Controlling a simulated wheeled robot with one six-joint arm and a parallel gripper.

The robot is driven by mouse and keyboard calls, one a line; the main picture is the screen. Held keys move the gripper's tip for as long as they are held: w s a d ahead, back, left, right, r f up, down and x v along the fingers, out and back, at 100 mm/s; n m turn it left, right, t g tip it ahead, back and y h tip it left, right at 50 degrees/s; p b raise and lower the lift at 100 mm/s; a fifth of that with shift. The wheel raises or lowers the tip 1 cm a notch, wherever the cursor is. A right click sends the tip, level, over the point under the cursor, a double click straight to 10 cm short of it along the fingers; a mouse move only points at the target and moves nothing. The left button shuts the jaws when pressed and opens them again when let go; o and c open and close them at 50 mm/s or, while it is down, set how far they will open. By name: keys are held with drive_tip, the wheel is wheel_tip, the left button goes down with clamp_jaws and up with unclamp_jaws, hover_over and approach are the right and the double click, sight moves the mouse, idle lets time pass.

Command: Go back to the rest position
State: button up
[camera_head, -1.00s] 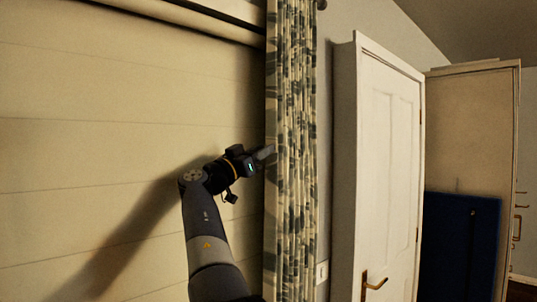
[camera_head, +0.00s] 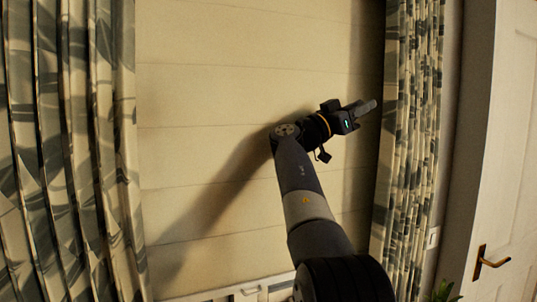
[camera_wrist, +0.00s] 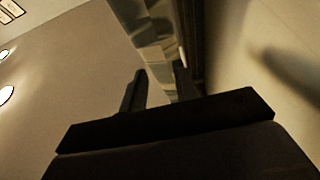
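My gripper (camera_head: 366,107) is at the end of my raised, bent arm, in front of a pale blind and near the right curtain in the head view. In the wrist view my gripper (camera_wrist: 157,85) has its two dark fingers apart, with nothing between them but the curtain behind. Whether a finger touches the curtain cannot be told.
The pale panelled blind (camera_head: 220,90) hangs between a left patterned curtain (camera_head: 70,150) and a right patterned curtain (camera_head: 410,130). A white door (camera_head: 510,180) with a brass handle (camera_head: 490,262) stands at the right. A plant (camera_head: 442,291) shows at the bottom right.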

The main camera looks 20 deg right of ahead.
sight(387, 92)
drive_tip(key=p+x, duration=0.5)
drive_tip(key=x, duration=0.5)
drive_tip(key=shift+a, duration=0.4)
drive_tip(key=shift+d, duration=0.1)
